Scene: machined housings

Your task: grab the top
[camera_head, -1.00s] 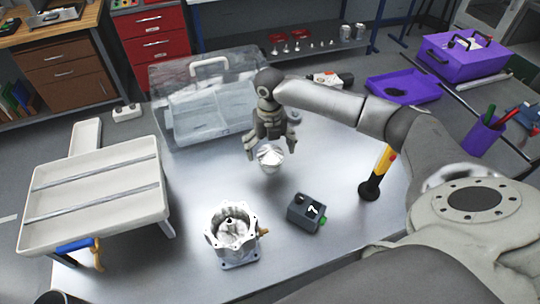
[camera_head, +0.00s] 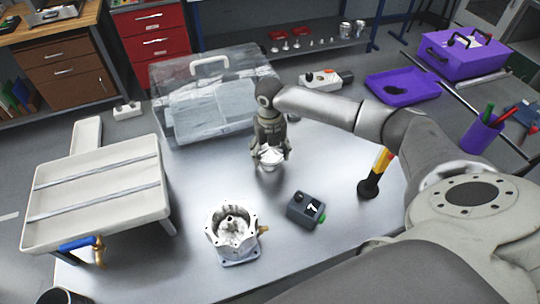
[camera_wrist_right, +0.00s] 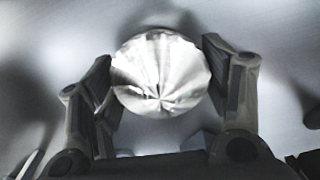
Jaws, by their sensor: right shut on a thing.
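The top, a shiny silver round metal piece with a ridged upper face (camera_head: 270,160), is at the middle of the metal table. My right gripper (camera_head: 270,154) points down over it, fingers closed in on both sides. In the right wrist view the top (camera_wrist_right: 160,74) sits between the two dark fingers (camera_wrist_right: 160,90). I cannot tell whether it still touches the table. An open silver machined housing (camera_head: 231,229) stands on the table nearer to me, its inside showing. My left gripper is out of view.
A dark box with a small display (camera_head: 306,209) lies right of the housing. A clear case (camera_head: 211,85) stands behind the gripper. A white tray (camera_head: 98,196) is at left, a yellow-and-black tool (camera_head: 371,181) at right. Table between housing and gripper is clear.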

